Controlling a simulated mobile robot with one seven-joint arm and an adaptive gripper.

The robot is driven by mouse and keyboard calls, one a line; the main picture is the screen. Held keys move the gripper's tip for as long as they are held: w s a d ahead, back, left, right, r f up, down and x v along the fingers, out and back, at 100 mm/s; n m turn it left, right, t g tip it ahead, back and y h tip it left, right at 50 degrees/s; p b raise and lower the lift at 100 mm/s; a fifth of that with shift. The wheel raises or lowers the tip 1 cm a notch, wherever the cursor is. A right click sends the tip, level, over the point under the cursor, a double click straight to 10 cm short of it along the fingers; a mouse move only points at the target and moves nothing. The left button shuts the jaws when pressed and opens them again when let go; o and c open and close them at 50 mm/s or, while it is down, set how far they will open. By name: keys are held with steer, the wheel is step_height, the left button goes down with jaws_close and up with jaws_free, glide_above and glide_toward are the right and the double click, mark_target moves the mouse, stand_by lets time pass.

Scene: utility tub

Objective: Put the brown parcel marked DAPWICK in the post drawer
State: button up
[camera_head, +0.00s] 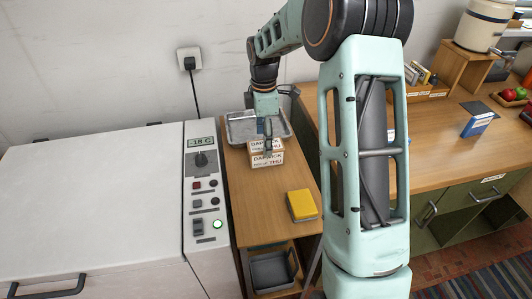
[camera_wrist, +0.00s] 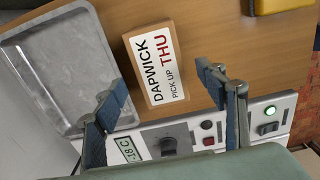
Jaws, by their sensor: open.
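The brown parcel (camera_head: 267,158) sits on the wooden side table, in front of a metal tray. It also shows in the wrist view (camera_wrist: 158,62), its white label reading DAPWICK, PICK UP THU. My gripper (camera_head: 267,137) is just above the parcel, pointing down. In the wrist view my open gripper (camera_wrist: 163,80) has one finger on each side of the parcel, with nothing held. Green drawer fronts (camera_head: 485,196) with metal handles are under the right counter. One has a small label above it, too small to read, so I cannot tell which is the post drawer.
The grey metal tray (camera_head: 238,130) lies behind the parcel. A yellow block (camera_head: 302,205) lies nearer on the table. A white freezer (camera_head: 95,205) with a control panel stands at left. A grey bin (camera_head: 270,270) sits below. The right counter (camera_head: 450,135) has free room.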

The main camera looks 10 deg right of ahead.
mark_target(257, 160)
steer(key=f, duration=0.5)
steer(key=shift+d, duration=0.25)
steer(key=shift+r, duration=0.1)
steer(key=c, duration=1.6)
